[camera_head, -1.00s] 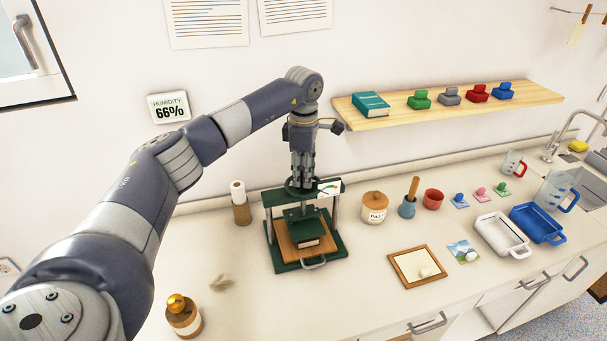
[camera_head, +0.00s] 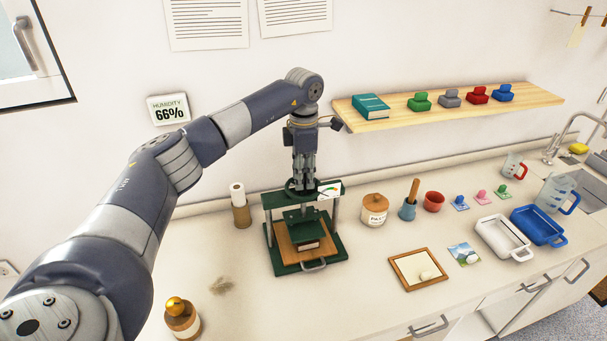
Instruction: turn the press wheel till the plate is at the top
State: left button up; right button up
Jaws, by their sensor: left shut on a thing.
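A green press (camera_head: 336,250) stands on the counter against the wall, with silver posts and a wooden bed (camera_head: 284,243). Its dark hand wheel (camera_head: 290,187) sits on top of the crossbeam, partly hidden by my left gripper (camera_head: 304,184). The gripper points straight down from above and is shut on the wheel. The green press plate (camera_head: 300,217) hangs below the crossbeam, with a gap between them. My right gripper is out of view.
A shelf (camera_head: 440,108) with a book and coloured blocks is to the right. A gold-topped bottle (camera_head: 182,318) stands at front left.

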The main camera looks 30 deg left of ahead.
pick_arm(q)
jog(key=o, duration=1.1)
notch_tip(320, 180, up, 12)
jog(key=shift+f, duration=0.1)
